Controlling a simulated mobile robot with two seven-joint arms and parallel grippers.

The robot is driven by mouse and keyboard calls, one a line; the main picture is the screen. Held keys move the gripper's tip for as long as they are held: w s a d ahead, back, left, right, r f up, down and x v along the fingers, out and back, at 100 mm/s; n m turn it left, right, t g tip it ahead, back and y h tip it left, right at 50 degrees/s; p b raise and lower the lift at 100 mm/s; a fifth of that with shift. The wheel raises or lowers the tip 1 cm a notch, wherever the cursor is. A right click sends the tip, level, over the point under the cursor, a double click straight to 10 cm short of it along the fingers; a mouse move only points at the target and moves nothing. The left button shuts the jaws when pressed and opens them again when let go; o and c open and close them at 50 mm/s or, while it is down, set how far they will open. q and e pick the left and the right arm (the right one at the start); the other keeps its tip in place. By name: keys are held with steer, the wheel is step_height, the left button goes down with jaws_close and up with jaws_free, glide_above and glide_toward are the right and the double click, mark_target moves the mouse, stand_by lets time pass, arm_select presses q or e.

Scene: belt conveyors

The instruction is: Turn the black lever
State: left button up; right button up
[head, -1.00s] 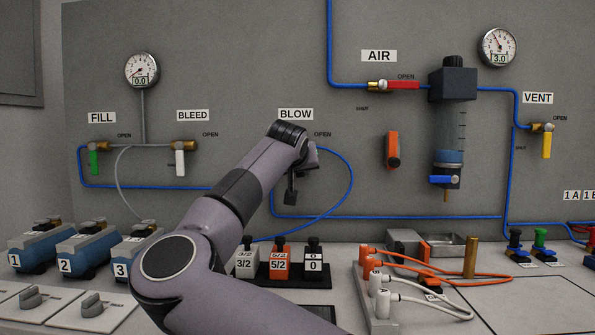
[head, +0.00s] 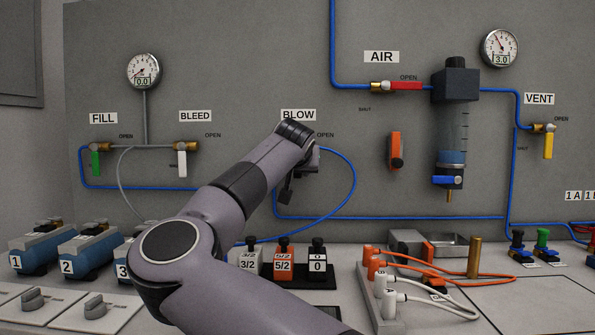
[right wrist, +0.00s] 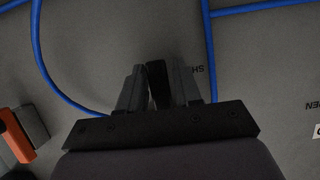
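The black lever (right wrist: 157,84) shows in the right wrist view as a dark bar between the two grey fingers of my right gripper (right wrist: 158,98). Both fingers lie close along its sides and look closed on it. In the head view my right arm reaches up to the wall under the BLOW label (head: 298,115). My forearm and wrist hide most of the valve there. My left gripper is not in view.
A blue hose (head: 352,185) loops right of my wrist. An orange lever (head: 396,150) is on the wall further right. Valve blocks (head: 282,262) stand on the bench below my forearm.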

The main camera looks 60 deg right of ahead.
steer(key=shift+o, duration=0.5)
steer(key=shift+a, duration=0.1)
steer(key=v, duration=0.7)
stand_by(0.4)
